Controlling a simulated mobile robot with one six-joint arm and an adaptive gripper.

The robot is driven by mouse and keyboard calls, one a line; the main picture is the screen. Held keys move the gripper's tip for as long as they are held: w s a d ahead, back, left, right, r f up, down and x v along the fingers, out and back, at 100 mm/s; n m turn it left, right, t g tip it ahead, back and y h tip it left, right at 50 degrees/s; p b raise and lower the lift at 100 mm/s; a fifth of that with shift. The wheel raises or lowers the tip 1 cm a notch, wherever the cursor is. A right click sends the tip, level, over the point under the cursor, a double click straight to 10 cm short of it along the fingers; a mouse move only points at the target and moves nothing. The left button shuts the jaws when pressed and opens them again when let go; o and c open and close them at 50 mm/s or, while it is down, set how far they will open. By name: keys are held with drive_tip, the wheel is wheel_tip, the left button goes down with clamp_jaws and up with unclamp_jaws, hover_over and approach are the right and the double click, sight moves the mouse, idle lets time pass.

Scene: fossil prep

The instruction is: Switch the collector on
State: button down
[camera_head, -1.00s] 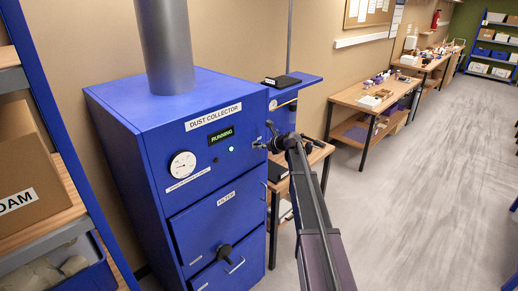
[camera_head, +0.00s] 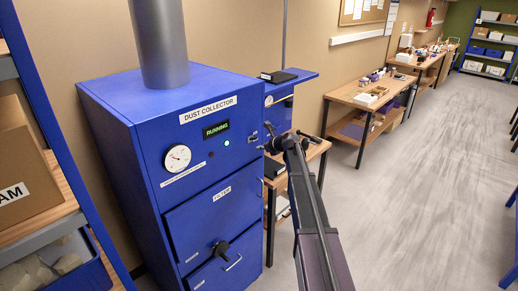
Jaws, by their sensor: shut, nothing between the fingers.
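The dust collector (camera_head: 150,130) is a tall blue cabinet with a grey duct on top. Its display (camera_head: 215,130) reads RUNNING in green. A button (camera_head: 226,142) below the display glows pale green, and a small dark round part (camera_head: 210,155) sits to its left. A round white gauge (camera_head: 178,158) is at the panel's left. My gripper (camera_head: 266,140) is shut and empty, beside the right edge of the cabinet front, to the right of the lit button and apart from it. The wrist partly hides what lies behind it.
A workbench (camera_head: 360,95) lines the wall. The floor at right (camera_head: 430,190) is clear.

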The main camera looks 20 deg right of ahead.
drive_tip(key=r+p+v, duration=0.1)
drive_tip(key=p+v, duration=0.5)
drive_tip(key=v, duration=0.3)
drive_tip(key=shift+r+p, duration=0.3)
drive_tip(key=shift+p, duration=0.05)
drive_tip(key=shift+w, duration=0.1)
idle(0.5)
drive_tip(key=s+a+f+n+g+h+b, duration=0.1)
drive_tip(key=s+a+f+n+g+b, duration=0.65)
drive_tip(key=s+a+f+n, duration=0.7)
drive_tip(key=s+f+n+g+h+b, duration=0.1)
drive_tip(key=s+f+n+b, duration=0.2)
drive_tip(key=s, duration=0.4)
drive_tip(key=s+a+f+n+h+b, duration=0.1)
drive_tip(key=s+f+n+h+b, duration=0.1)
drive_tip(key=s+n, duration=0.5)
drive_tip(key=s+a+f+n+g+h+b, duration=0.1)
drive_tip(key=s+f+n+b, duration=0.3)
drive_tip(key=s+f+n, duration=0.1)
drive_tip(key=shift+s+a+f+g+h, duration=0.35)
drive_tip(key=shift+s+f, duration=0.45)
drive_tip(key=shift+s, duration=0.6)
drive_tip(key=shift+d+n, duration=0.1)
drive_tip(key=shift+n, duration=0.15)
